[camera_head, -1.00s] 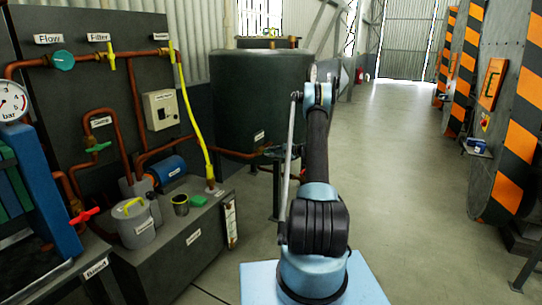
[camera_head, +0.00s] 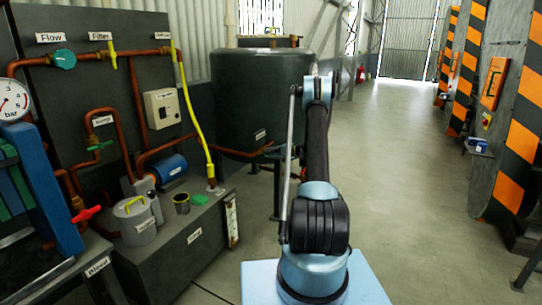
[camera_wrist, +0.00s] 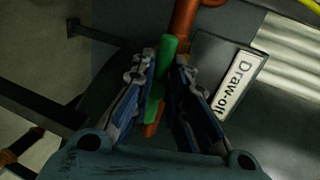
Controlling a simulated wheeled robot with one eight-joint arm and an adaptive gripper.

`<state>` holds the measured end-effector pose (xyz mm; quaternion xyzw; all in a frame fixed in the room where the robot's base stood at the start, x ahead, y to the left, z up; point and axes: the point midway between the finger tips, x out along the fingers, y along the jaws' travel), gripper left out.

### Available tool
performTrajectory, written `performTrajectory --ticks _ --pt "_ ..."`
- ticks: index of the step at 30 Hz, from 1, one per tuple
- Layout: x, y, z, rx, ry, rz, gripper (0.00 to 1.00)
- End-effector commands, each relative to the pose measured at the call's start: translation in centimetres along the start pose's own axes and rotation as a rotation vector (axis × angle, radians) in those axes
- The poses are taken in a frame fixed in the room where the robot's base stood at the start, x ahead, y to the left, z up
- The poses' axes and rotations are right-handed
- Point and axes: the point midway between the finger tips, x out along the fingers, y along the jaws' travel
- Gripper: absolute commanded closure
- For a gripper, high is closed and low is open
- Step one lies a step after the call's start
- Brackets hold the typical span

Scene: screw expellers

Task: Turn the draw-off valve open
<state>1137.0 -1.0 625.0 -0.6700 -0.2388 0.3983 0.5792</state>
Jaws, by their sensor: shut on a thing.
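The draw-off valve's green handle (camera_wrist: 168,46) shows in the wrist view, in front of a copper pipe (camera_wrist: 186,18). The white "Draw-off" label (camera_wrist: 240,84) is to the right of it on the dark tank. My gripper (camera_wrist: 163,62) has its two fingers on either side of the green handle and is shut on it. Part of the handle is hidden between the fingers. In the head view my own arm hides the gripper and most of the valve at the foot of the dark tank (camera_head: 255,95).
A copper pipe (camera_head: 235,153) runs to the tank from the left. The bench (camera_head: 185,240) at left carries a grey lidded pot (camera_head: 134,225), a small cup and a green block. A yellow hose (camera_head: 193,110) hangs above it. The floor (camera_head: 415,180) at right is clear.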

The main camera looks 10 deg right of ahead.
Motion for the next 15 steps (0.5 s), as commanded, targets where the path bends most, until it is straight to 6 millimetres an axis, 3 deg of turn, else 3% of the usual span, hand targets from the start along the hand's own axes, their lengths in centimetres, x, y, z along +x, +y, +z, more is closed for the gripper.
performTrajectory --ticks 11,12,14,15 --pt "0.14 0.34 0.17 -0.006 -0.003 0.007 1.00" --pt "0.13 0.35 0.15 -0.006 -0.002 0.007 0.81" --pt "0.11 0.33 0.12 -0.006 -0.002 0.007 0.67" --pt "0.09 0.30 0.10 -0.005 -0.001 0.006 0.66"
